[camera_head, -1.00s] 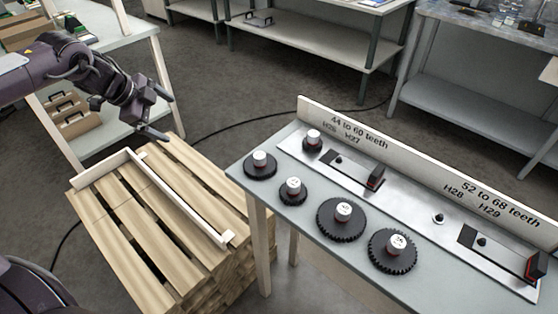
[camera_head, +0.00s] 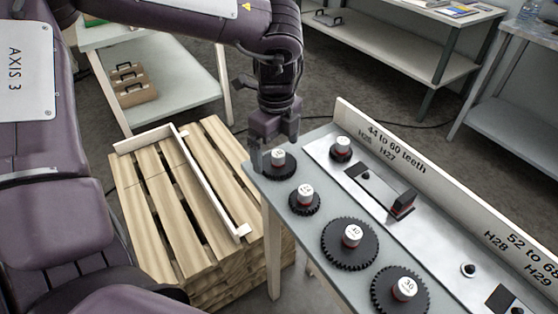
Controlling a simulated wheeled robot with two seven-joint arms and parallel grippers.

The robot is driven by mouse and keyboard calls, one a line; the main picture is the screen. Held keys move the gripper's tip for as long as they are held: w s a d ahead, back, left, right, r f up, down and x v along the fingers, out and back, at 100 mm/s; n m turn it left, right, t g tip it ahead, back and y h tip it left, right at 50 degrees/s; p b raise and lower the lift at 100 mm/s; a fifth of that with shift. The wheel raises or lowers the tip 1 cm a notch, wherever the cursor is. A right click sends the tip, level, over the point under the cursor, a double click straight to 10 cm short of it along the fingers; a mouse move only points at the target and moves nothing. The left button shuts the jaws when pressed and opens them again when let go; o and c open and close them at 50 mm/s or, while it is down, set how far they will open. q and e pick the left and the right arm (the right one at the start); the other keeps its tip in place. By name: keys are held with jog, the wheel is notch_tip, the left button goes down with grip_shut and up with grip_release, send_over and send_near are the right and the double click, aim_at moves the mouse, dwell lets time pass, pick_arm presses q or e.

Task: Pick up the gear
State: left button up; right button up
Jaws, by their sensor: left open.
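Several black gears with white-topped hubs stand on the grey table. A small gear (camera_head: 305,207), a larger gear (camera_head: 345,257) and another large gear (camera_head: 385,285) lie along the table's front edge. One more small gear (camera_head: 341,155) sits on the metal plate. My right gripper is not in view.
The metal plate (camera_head: 430,245) carries posts and a black slotted fixture (camera_head: 385,190). A labelled upright board (camera_head: 430,165) runs along the table's back. A wooden pallet stack (camera_head: 170,215) with a white frame stands left of the table. Grey shelves stand behind.

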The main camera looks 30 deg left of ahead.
pick_arm(q)
jog(key=shift+f, duration=1.45)
jog(key=shift+w+d+r, duration=0.1)
jog(key=c, duration=1.4)
